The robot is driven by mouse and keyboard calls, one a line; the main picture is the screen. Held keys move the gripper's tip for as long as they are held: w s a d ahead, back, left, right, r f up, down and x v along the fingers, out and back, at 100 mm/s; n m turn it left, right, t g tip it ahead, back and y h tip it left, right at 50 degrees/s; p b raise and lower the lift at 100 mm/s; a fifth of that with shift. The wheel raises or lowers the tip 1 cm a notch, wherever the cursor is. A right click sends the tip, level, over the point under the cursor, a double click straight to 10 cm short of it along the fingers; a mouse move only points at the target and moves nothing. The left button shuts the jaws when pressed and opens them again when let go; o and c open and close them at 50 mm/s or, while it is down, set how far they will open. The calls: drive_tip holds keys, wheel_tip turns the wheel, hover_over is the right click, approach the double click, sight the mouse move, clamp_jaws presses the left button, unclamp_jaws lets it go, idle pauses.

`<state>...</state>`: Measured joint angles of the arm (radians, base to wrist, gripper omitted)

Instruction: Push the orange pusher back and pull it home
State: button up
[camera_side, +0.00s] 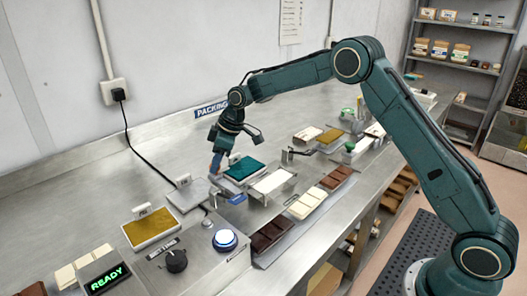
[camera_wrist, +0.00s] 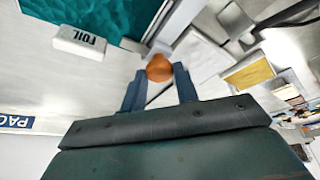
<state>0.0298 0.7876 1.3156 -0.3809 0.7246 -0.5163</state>
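The orange pusher's rounded knob (camera_wrist: 160,68) shows at my fingertips in the wrist view. The pusher's lower part is hidden in the wrist view.
Teal foil (camera_side: 243,168) lies behind a pale block (camera_side: 273,182) at the station. A FOIL label (camera_wrist: 80,42) stands beside the foil. Chocolate bars (camera_side: 270,235) line the front. A control box (camera_side: 190,262) with a knob and lit button is at front left. A READY display (camera_side: 105,279) glows green.

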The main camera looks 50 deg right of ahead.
clamp_jaws()
drive_tip(key=shift+s, duration=4.45)
drive_tip(key=o, duration=1)
unclamp_jaws()
drive_tip(key=shift+s, duration=0.1)
drive_tip(key=shift+r, duration=0.1)
drive_tip(key=shift+v, duration=6.85)
